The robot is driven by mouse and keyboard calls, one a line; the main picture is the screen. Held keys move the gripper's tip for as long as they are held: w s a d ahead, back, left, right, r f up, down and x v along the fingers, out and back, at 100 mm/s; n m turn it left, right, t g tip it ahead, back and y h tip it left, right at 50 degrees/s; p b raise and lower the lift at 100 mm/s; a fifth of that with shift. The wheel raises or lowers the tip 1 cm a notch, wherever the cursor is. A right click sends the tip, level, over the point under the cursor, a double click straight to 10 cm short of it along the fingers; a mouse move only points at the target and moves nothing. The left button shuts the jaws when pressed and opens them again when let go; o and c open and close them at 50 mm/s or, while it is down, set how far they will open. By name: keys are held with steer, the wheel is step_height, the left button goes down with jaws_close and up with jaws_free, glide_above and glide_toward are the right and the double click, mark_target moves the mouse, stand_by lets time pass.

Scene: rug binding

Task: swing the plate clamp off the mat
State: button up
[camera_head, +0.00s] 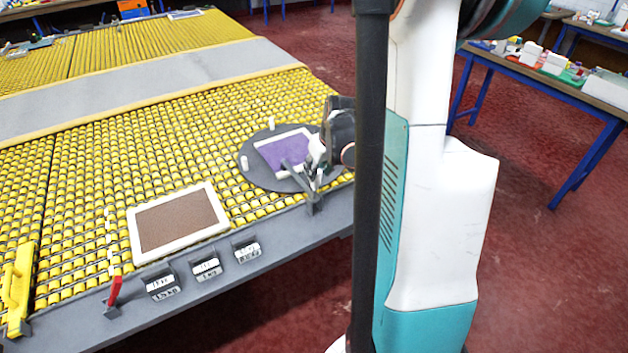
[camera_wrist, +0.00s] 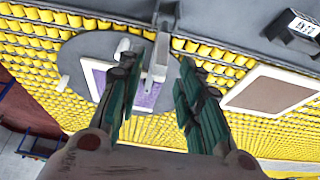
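The purple mat (camera_head: 283,150) lies in a white frame on a dark round disc (camera_head: 252,178). The grey plate clamp (camera_head: 299,177) stands at the table's front edge, its arm reaching over the mat. In the wrist view the clamp (camera_wrist: 160,52) runs down from the table edge, with its end over the purple mat (camera_wrist: 148,97). My gripper (camera_head: 318,158) is above the right side of the disc, close to the clamp. In the wrist view my gripper (camera_wrist: 160,82) has its fingers apart, the clamp's end showing between the tips. I cannot tell whether they touch it.
A brown mat in a white frame (camera_head: 180,222) lies to the left on the yellow roller table (camera_head: 85,190). Labelled grey blocks (camera_head: 207,268), a red lever (camera_head: 114,292) and a yellow handle (camera_head: 18,285) line the front edge. White pegs (camera_head: 244,162) stand around the disc.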

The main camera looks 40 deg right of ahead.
steer(key=shift+b+x, duration=0.65)
steer(key=shift+x, duration=2.1)
steer(key=shift+c, duration=0.5)
jaws_close()
